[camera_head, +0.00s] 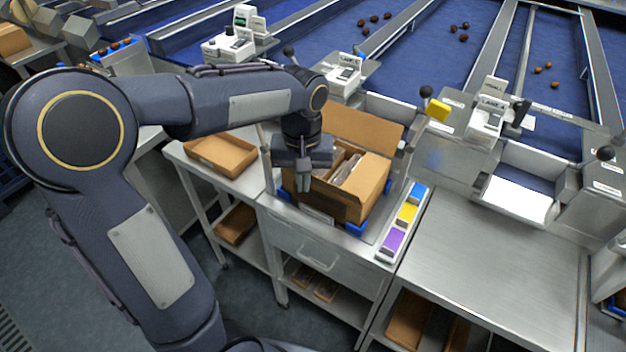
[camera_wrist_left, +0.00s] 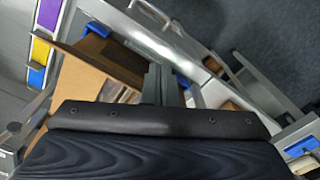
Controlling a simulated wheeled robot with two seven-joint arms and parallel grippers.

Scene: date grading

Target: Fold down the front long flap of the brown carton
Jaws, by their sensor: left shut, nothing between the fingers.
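The brown carton (camera_head: 372,188) stands open on the steel stand in the middle of the head view. Its back flap (camera_head: 365,125) is raised, and pale packed contents show inside. My left gripper (camera_head: 304,186) is shut and empty, pointing down at the carton's front left part. It covers that corner, so the front long flap's exact angle and any contact with it cannot be told. In the left wrist view, the carton (camera_wrist_left: 80,82) lies left of the fingers (camera_wrist_left: 157,85), with a darker brown panel close beside them. My right gripper is not in view.
Blue corner pieces (camera_head: 356,228) hold the carton's base. A strip of blue, yellow and purple blocks (camera_head: 393,239) lies to its right. An empty brown tray (camera_head: 222,153) is at left. A lane machine (camera_head: 343,75) stands behind. The right steel table (camera_head: 480,240) is clear.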

